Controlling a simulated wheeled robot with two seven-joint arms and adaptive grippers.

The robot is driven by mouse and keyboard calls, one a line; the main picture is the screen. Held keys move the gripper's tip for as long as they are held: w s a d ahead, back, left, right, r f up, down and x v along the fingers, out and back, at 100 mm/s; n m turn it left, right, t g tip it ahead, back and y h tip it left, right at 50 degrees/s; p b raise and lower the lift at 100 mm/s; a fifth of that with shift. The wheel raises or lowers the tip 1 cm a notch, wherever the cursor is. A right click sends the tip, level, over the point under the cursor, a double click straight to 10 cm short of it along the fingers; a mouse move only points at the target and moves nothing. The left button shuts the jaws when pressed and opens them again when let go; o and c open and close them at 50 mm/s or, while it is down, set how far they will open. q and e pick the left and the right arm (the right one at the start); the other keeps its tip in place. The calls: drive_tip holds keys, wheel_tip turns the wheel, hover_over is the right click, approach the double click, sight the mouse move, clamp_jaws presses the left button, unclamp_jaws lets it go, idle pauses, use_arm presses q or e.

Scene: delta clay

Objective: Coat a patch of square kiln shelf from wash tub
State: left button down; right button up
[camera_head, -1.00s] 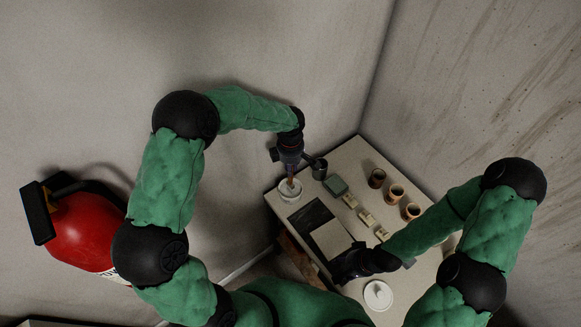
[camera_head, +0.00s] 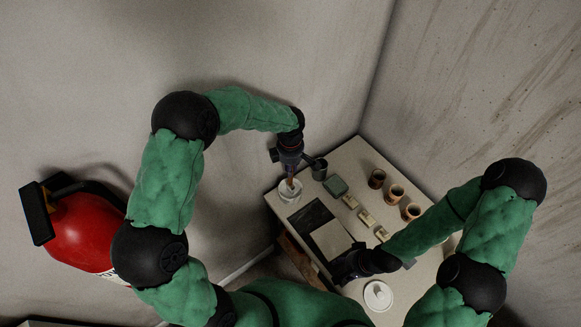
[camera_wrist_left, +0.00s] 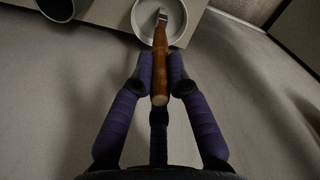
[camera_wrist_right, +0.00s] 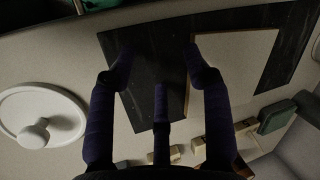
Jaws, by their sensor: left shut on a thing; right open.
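My left gripper (camera_head: 291,170) is shut on the wooden handle of a brush (camera_wrist_left: 160,48). The brush points down into the round white wash tub (camera_head: 284,194), at the far left corner of the table. In the left wrist view its tip lies inside the tub's rim (camera_wrist_left: 140,24); whether it touches the wash is unclear. The square kiln shelf (camera_head: 330,238) is a pale square on a dark mat (camera_head: 309,214); it also shows in the right wrist view (camera_wrist_right: 235,65). My right gripper (camera_wrist_right: 158,52) is open and empty, over the mat beside the shelf.
A white lid with a knob (camera_head: 378,295) lies near the right gripper. A dark cup (camera_head: 320,171) stands close beside the tub. A green block (camera_head: 335,185), small cream blocks (camera_head: 366,217) and brown-rimmed cups (camera_head: 395,193) stand right of the mat. Walls rise behind the table.

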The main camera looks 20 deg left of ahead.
use_arm(q)
drive_tip(key=shift+r+p, duration=1.35)
drive_tip(key=shift+r, duration=2.15)
use_arm(e)
drive_tip(key=shift+r, duration=1.45)
use_arm(q)
drive_tip(key=shift+f, duration=0.1)
